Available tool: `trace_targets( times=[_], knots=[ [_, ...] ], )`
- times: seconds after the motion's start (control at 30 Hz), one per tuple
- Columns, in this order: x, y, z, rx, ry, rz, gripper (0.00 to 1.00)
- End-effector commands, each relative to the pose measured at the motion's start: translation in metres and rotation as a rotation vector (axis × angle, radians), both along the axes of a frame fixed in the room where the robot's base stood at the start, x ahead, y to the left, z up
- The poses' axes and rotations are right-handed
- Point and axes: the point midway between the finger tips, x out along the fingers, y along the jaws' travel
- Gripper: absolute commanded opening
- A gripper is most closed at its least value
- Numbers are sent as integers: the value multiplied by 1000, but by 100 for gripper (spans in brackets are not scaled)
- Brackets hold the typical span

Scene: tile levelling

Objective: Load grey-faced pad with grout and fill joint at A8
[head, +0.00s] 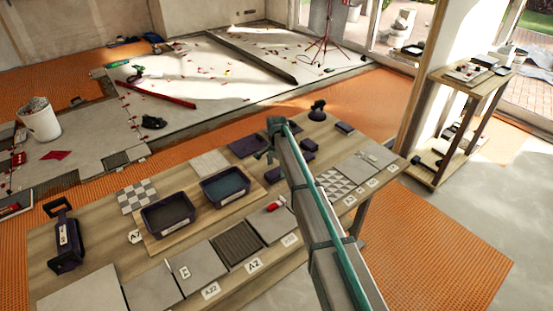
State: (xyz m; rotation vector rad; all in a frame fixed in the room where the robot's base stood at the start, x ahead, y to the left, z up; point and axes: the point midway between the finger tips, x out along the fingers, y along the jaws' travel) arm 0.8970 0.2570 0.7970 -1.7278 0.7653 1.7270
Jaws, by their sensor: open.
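My gripper (270,154), at the end of my arm, is open and hangs over the far side of the wooden workbench, beside small dark purple blocks (307,156). Nothing shows between its fingers. Another dark block (343,127) lies farther right. I cannot tell which block, if any, is the grey-faced pad. Two dark tubs stand on a board: the left tub (167,216) has greyish contents, and the right tub (225,186) has darker, bluish contents. I cannot tell which holds grout. I cannot make out A8.
A dark handled tool (65,238) stands at the bench's left end. A black suction-cup-like tool (317,110) stands at the far right. A red-handled item (277,204) lies on a front tile. A wooden shelf (470,95) stands right of the bench.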

Motion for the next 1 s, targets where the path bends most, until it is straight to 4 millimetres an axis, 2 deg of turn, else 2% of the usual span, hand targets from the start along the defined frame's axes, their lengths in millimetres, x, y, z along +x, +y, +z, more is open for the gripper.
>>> trace_targets(
  times=[0.23, 0.6, 1.0],
  knots=[
    [0, 0, -23, -1, 1, 0, 88],
    [0, 0, -28, 0, 0, 0, 88],
    [0, 0, -27, -1, 1, 0, 21]
  ],
)
